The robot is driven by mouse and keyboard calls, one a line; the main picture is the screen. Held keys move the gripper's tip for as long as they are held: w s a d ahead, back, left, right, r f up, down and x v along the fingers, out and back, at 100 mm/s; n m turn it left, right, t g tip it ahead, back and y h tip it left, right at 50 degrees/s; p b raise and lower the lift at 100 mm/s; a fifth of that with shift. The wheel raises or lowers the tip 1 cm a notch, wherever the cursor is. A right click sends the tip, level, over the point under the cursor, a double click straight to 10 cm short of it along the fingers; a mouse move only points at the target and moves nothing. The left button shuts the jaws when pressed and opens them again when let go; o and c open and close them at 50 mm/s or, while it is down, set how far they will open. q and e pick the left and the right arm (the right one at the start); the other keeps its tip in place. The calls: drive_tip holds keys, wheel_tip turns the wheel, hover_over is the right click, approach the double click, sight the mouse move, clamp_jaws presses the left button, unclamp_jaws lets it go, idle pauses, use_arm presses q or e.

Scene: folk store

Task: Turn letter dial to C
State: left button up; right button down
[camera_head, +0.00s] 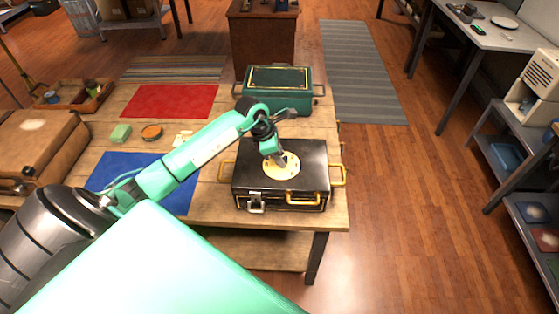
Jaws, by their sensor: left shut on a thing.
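A black box (307,178) with brass handles and a front latch stands on the wooden table near its right front corner. A round cream letter dial (291,168) lies on the box's top. My left arm reaches in from the left, and my left gripper (281,160) points down at the dial, shut on its middle part. The gripper covers the dial's centre, and the letters are too small to read. My right gripper is not in view.
A green box (278,80) stands behind the black box. A red mat (170,101), a blue mat (118,170) and small items lie left. A brown case (37,147) is at far left. Shelves stand right, beyond open floor.

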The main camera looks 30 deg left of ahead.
use_arm(q)
drive_tip(key=shift+f+n+b, duration=0.15)
drive_tip(key=shift+n+b, duration=0.75)
drive_tip(key=shift+b, duration=0.1)
drive_tip(key=n+t+y+b, duration=0.1)
drive_tip(key=n+b, duration=0.1)
drive_tip(key=n, duration=0.1)
drive_tip(key=shift+d+n+y, duration=0.15)
drive_tip(key=shift+n+y, duration=0.15)
drive_tip(key=shift+r+n+t+y+b, duration=0.2)
drive_tip(key=shift+n+t+y+b, duration=0.1)
drive_tip(key=shift+n+b, duration=0.55)
drive_tip(key=shift+n, duration=0.25)
drive_tip(key=o, duration=1)
drive_tip(key=b+v, duration=0.3)
drive_tip(key=v, duration=1.1)
